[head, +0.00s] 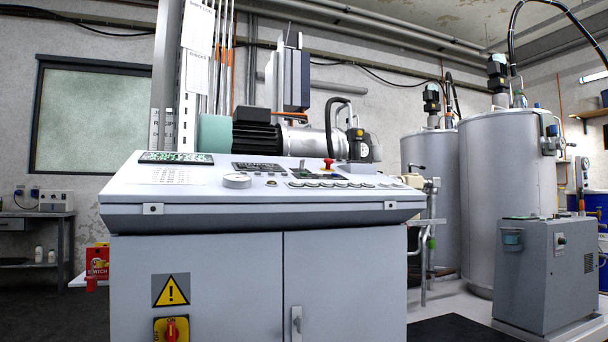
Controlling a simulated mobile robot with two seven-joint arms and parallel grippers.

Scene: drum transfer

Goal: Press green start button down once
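A grey control console (265,216) stands in front of me with a sloped white panel (210,190) on top. The panel carries a round gauge or knob (237,181), a red mushroom button (328,164), a row of small round controls (325,184) and a display with green characters (176,158). I cannot pick out the green start button for certain; the small controls are too small and seen at too flat an angle. Neither of my grippers is in view.
The cabinet doors (340,285) below the panel are shut, with a red and yellow switch (171,329) at lower left. A motor (257,138) stands behind the panel. Tall grey tanks (510,190) and a grey box unit (545,270) are at right. A bench (38,230) is at far left.

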